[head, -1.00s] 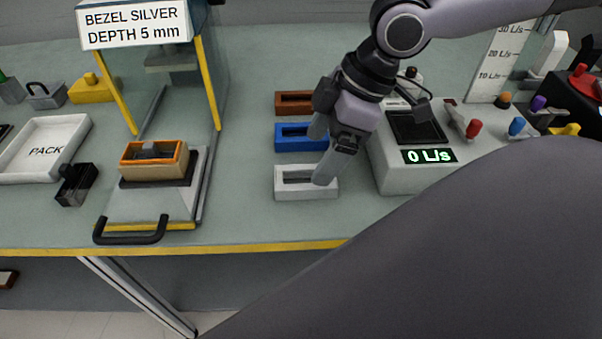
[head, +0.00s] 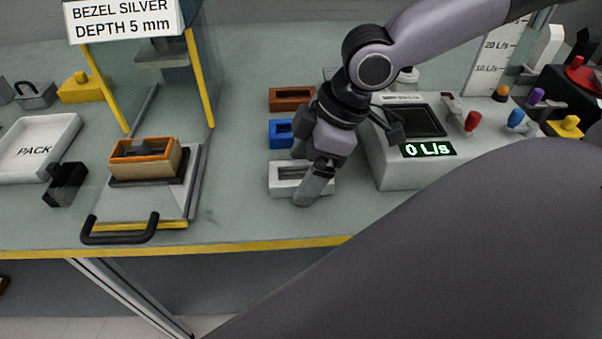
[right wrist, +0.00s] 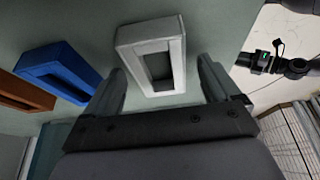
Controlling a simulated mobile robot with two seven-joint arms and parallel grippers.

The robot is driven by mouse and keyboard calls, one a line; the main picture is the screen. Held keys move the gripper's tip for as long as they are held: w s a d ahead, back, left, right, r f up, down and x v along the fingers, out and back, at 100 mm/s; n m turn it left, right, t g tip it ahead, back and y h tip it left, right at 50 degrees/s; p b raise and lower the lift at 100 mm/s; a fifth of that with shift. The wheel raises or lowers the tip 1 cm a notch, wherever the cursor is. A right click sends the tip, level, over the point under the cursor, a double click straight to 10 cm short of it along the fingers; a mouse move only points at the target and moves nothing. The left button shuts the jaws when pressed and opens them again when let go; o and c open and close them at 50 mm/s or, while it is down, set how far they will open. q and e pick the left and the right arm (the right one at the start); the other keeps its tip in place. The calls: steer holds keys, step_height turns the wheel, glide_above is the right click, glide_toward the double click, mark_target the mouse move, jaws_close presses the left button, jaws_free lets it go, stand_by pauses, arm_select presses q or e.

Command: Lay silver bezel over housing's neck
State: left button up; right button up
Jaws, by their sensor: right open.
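The silver bezel (head: 283,189), a pale rectangular frame with a slot, lies on the bench nearest the front edge of a column of bezels. In the right wrist view the silver bezel (right wrist: 174,55) lies just ahead of and between the open fingers. My right gripper (head: 308,180) is open and empty over it, partly hiding it; its fingers also show in the right wrist view (right wrist: 162,88). The housing (head: 148,171), tan with an orange rim and a dark neck inside, sits on the press sled at left. My left gripper is not in view.
The blue bezel (head: 280,135) and brown bezel (head: 290,98) lie behind the silver one. A grey flow meter (head: 400,175) stands close to the right. The press frame (head: 200,80) with yellow posts and the PACK tray (head: 68,133) are left.

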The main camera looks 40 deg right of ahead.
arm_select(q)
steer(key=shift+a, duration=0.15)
arm_select(e)
steer(key=shift+f, duration=0.2)
steer(key=c, duration=1.1)
